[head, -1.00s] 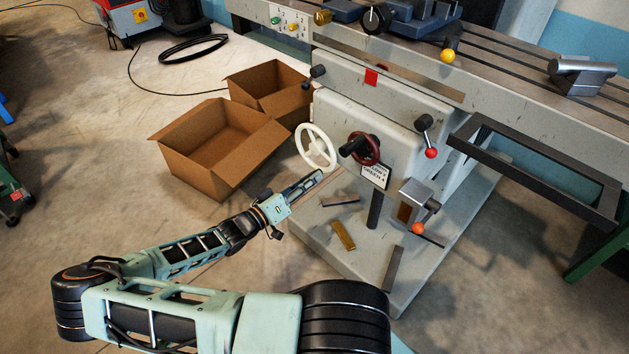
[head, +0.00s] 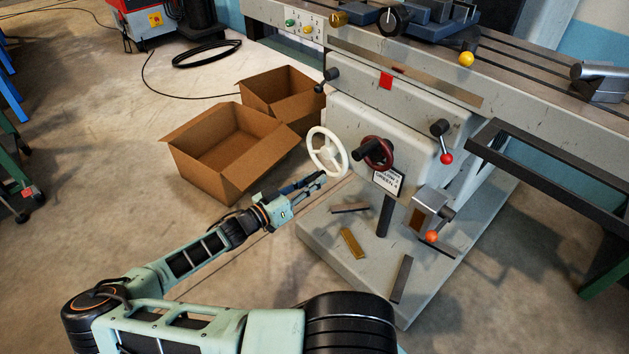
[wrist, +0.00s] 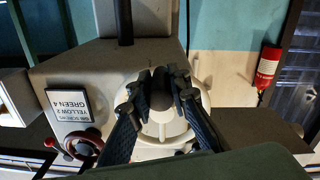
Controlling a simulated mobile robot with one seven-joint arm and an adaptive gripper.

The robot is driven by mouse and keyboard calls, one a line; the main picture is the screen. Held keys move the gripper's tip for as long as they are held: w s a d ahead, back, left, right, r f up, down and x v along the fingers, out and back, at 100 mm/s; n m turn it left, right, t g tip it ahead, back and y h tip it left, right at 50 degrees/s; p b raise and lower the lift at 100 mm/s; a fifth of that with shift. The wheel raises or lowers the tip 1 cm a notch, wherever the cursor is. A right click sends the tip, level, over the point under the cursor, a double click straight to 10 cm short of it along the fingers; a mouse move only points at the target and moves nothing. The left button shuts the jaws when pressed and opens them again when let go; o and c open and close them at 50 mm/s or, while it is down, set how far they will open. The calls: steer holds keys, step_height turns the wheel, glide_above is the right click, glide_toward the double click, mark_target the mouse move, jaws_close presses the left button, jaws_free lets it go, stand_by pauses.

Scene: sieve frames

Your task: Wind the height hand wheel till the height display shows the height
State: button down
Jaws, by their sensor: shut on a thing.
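A white spoked hand wheel (head: 328,152) is on the left side of the grey machine. A dark red hand wheel (head: 377,153) with a black handle is on the front. My gripper (head: 320,178) is at the lower edge of the white wheel. In the wrist view my gripper (wrist: 160,90) is shut on the dark handle (wrist: 161,99) of the white wheel (wrist: 163,131), with a finger on either side. The fingers hide much of the handle and rim. I cannot make out a height display in either view.
A small sign (head: 388,182) beside the red wheel reads yellow 2, green 4. Loose bars (head: 352,243) lie on the machine's base. Two open cardboard boxes (head: 225,150) stand left of the wheel. A red-knobbed lever (head: 446,158) sticks out at the right.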

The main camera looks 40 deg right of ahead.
steer(key=shift+a+f, duration=0.1)
steer(key=shift+f, duration=0.35)
steer(key=c, duration=2)
jaws_free()
steer(key=shift+o, duration=1)
steer(key=shift+r, duration=0.2)
steer(key=a, duration=1.2)
steer(key=shift+s, duration=0.25)
